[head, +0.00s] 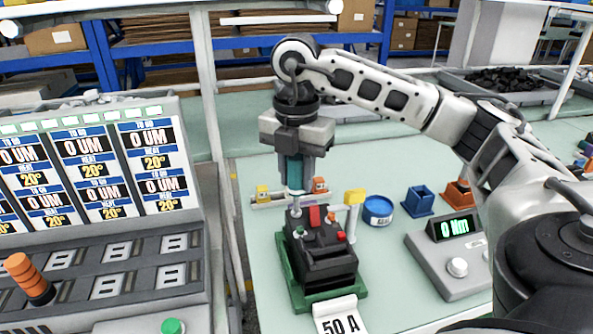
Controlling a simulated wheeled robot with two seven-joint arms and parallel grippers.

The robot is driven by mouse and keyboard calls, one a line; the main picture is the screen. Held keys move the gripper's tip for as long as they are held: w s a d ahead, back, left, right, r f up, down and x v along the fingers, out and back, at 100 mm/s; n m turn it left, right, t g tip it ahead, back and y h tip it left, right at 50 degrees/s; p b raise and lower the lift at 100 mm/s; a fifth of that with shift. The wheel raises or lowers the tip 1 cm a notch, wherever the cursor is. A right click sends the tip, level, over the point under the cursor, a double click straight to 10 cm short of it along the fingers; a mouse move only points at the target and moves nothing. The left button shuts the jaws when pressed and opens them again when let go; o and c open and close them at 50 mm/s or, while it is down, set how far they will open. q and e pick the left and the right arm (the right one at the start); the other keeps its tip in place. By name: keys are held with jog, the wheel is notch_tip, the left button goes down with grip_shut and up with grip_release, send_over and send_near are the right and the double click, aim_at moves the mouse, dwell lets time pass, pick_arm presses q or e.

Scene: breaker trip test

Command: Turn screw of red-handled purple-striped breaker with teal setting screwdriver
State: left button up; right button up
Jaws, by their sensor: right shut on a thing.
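My right gripper (295,174) points straight down and is shut on the teal setting screwdriver (294,173). The screwdriver is upright, and its pale shaft reaches down toward the back left of a dark breaker (325,262). I cannot tell whether the tip touches the breaker. The breaker has a red handle (315,214) on top and sits in a green holder (294,287). My left gripper is not in view.
A "50 A" card (340,318) lies in front of the breaker. A yellow-topped post (354,205) stands close to its right. A display panel (97,165) stands left.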

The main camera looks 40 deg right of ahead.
jog(key=shift+m, duration=1)
jog(key=shift+p, duration=0.3)
jog(key=shift+m, duration=1)
jog(key=shift+m+p, duration=0.5)
jog(key=shift+m, duration=0.5)
jog(key=shift+m, duration=1)
